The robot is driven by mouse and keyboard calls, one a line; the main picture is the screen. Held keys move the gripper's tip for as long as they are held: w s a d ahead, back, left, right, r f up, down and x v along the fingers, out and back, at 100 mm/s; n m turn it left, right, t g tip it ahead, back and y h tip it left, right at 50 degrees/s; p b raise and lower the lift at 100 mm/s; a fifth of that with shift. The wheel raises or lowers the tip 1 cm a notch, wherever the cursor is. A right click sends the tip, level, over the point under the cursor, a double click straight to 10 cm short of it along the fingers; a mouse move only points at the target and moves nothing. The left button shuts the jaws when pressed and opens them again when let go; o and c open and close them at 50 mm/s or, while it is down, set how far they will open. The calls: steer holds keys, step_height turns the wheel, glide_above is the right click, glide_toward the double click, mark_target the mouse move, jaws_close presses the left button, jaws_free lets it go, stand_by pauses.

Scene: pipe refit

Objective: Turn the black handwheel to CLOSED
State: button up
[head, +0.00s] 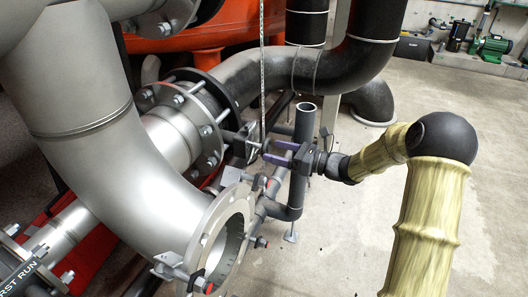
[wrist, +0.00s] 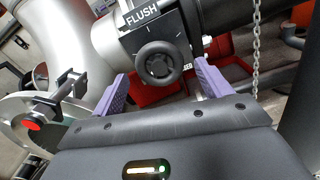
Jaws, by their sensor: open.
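A short white tick is on the block above right of the wheel. I cannot tell where the wheel points. My gripper (head: 270,151) is open, its purple fingers on either side of the wheel in the wrist view. I see no contact. In the head view the wheel is too small to make out.
A hanging chain (wrist: 256,45) is right of the fingers. An upright grey pipe (head: 303,145) stands close to my gripper in the head view. A large open flange (head: 205,245) is at lower left. The concrete floor (head: 345,240) to the right is clear.

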mark_target(270, 149)
steer(key=shift+b+x, duration=0.5)
steer(key=shift+x, duration=1.9)
steer(key=c, duration=1)
